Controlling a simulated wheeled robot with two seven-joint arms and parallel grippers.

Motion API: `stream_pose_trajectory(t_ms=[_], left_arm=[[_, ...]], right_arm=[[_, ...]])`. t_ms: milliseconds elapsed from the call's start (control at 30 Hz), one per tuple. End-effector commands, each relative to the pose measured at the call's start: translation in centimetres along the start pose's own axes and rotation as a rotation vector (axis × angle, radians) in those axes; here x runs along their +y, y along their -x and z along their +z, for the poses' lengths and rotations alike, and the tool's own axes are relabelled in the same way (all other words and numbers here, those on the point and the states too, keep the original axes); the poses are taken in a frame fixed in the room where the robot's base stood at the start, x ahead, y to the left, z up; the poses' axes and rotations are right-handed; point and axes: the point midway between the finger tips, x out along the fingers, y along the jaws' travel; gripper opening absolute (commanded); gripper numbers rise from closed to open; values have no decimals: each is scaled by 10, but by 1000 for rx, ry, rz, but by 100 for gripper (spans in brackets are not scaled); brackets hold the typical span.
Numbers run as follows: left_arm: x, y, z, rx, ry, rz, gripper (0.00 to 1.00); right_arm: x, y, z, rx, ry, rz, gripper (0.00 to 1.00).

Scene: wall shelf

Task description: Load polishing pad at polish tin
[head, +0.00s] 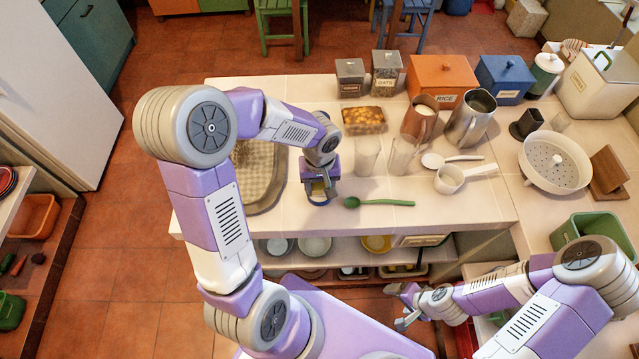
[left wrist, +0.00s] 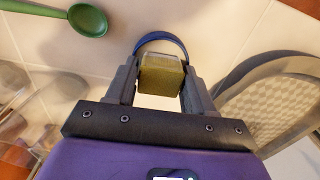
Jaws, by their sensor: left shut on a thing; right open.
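My left gripper (head: 319,192) points down at the counter's front edge, right of the sink. It is shut on a yellow-olive block, the polishing pad (left wrist: 162,76), which shows between the fingers in the left wrist view (left wrist: 160,82). A blue curved rim, seemingly the polish tin (left wrist: 162,36), arcs around the pad's far side. The fingers hide most of the tin. I cannot tell whether the pad touches its inside. My right gripper (head: 399,308) is open and empty, low in front of the counter.
A green spoon (head: 379,203) lies just right of my left gripper. Clear glasses (head: 367,156) stand behind it. A white measuring cup (head: 450,180) and steel jug (head: 470,120) stand further right. The counter front right of the spoon is clear.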

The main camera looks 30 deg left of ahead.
Motion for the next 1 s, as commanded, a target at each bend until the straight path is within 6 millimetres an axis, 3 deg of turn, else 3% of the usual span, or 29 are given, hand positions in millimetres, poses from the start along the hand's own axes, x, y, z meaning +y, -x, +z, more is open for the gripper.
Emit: stream_pose_trajectory(t_ms=[367,1000], left_arm=[[-1,0,2,-6,-1,-3,28],[0,51,1,-2,-1,-1,28]], right_arm=[[0,1,0,0,0,0,79],[-13,34,2,0,0,0,79]])
